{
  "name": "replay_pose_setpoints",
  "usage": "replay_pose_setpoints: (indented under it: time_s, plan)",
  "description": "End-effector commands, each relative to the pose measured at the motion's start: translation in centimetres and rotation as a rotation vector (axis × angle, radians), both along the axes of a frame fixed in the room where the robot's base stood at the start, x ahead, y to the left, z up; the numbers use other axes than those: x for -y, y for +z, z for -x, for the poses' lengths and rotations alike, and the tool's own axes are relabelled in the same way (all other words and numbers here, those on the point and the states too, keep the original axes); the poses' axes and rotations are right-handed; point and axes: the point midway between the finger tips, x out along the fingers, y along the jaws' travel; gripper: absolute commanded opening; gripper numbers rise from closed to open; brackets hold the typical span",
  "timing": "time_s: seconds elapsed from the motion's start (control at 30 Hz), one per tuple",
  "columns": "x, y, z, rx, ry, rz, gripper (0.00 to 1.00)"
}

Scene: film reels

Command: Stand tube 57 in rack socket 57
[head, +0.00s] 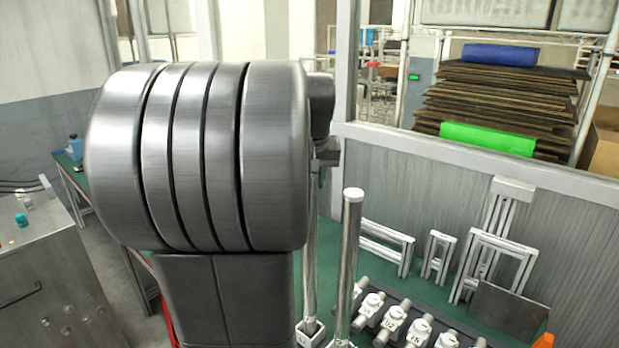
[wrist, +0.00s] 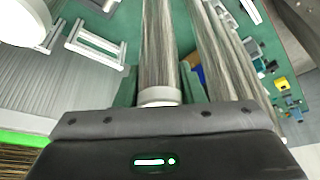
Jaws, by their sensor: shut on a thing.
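My gripper (wrist: 160,100) is shut on a long metallic tube (wrist: 157,50), near its white-collared end in the wrist view. In the head view my gripper (head: 325,160) shows only in part behind my large grey arm. A tube (head: 311,260) hangs or stands upright below it, its top hidden and its lower end at a white socket block (head: 310,334); I cannot tell whether it is seated. A second upright tube (head: 350,260) with a white cap stands just right of it. It seems to be the tube (wrist: 220,50) right of the held one. No 57 is legible.
A dark rack with several white numbered sockets (head: 394,322) runs along the green table (head: 435,292). Metal frames (head: 490,255) and a grey plate (head: 507,308) stand behind it. The second tube stands close to the held one. My arm hides much of the left side.

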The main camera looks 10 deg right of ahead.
Motion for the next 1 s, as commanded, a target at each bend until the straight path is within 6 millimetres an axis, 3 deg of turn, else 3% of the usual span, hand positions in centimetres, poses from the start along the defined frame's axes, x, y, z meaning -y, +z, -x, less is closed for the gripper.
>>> replay_pose_setpoints:
  time_s: [0.2, 0.23, 0.27, 0.57, 1.0]
  plan:
    - [0.0, -0.4, 0.0, 0.002, 0.0, 0.0, 0.0]
    - [0.0, -0.3, 0.0, 0.002, 0.0, 0.0, 0.41]
    - [0.0, -0.3, 0.0, 0.002, 0.0, 0.0, 0.45]
    - [0.0, -0.2, 0.1, -0.001, 0.0, 0.0, 0.45]
    - [-0.2, 3.1, 1.3, 0.0, 0.0, 0.0, 0.45]
